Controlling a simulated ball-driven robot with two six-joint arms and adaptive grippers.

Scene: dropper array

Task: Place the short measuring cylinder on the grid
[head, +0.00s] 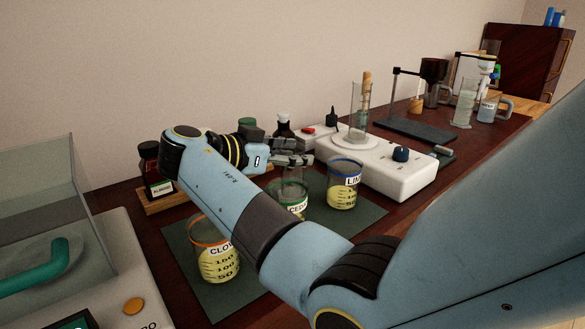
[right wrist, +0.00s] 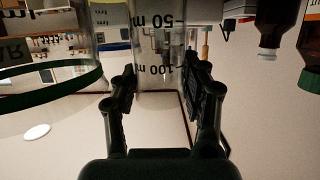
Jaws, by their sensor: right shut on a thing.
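My right gripper (head: 294,158) is over the dark green mat (head: 372,212), close above the green-rimmed beaker. In the right wrist view its fingers (right wrist: 162,82) are shut on a clear graduated cylinder (right wrist: 160,45) with dark 50 and 100 marks. In the head view the held cylinder is largely hidden by the gripper and blends with the glass below. Whether its base touches anything cannot be told. No grid lines can be made out on the mat. My left gripper is not in view.
On the mat stand an orange-rimmed beaker (head: 215,249), a green-rimmed beaker (head: 293,208) and a blue-rimmed beaker (head: 344,184), close around my gripper. A white stirrer (head: 398,174) stands behind right. Brown bottles (head: 152,172) stand behind left. The mat's right side is clear.

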